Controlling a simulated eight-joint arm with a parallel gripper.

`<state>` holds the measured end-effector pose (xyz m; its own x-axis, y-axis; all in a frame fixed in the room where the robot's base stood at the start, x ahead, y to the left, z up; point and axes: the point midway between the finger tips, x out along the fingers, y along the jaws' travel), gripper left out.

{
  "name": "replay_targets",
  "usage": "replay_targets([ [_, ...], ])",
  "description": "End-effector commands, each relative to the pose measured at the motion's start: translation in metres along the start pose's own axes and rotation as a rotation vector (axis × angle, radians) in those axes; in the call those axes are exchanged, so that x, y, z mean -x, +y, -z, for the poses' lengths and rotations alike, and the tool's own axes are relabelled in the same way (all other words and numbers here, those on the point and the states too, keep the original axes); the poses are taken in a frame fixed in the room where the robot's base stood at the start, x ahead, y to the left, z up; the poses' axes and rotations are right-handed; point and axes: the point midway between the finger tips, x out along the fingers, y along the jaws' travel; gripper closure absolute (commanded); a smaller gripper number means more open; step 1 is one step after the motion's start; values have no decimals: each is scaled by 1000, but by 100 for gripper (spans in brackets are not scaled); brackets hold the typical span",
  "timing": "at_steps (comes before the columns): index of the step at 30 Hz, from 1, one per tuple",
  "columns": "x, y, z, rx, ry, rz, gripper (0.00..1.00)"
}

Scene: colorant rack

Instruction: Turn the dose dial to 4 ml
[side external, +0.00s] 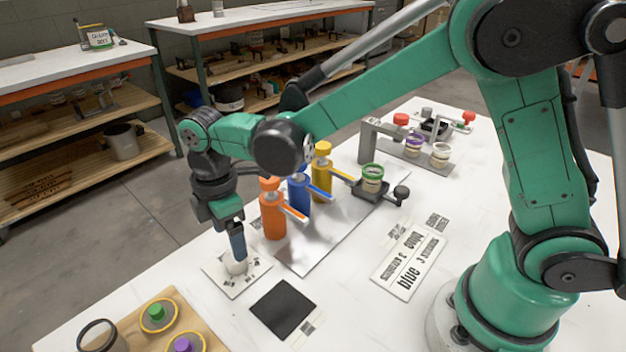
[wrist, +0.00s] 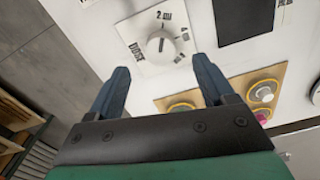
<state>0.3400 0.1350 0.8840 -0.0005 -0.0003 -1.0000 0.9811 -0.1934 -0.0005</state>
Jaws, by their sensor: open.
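The dose dial is a pale round knob (wrist: 160,45) on a white plate (wrist: 140,25) marked DOSE, with a 2 ml mark above it and further marks at its right. A short dark line on the knob points roughly up, toward the 2 ml side; its exact setting is hard to read. In the side view the knob (side external: 235,267) sits on its plate at the table's near left. My gripper (wrist: 161,66) is open and empty, its two blue fingers apart on either side of the knob in the picture. In the side view my gripper (side external: 238,252) points down just over the knob, partly hiding it.
Orange (side external: 272,212), blue (side external: 299,190) and yellow (side external: 321,172) dispensers stand on a metal plate behind the dial. A black square pad (side external: 283,308) lies to its right. A wooden board with green and purple knobs (side external: 157,312) is in front. A card reads "blue 3" (side external: 408,264).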

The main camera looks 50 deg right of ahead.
Motion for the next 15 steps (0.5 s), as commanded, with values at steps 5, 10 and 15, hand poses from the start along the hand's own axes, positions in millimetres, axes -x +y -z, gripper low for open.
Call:
replay_targets([
  [5,-24,0,0,-1,0,0,24],
  [10,-44,0,0,-1,0,0,24],
  [15,-51,0,0,-1,0,-1,24],
])
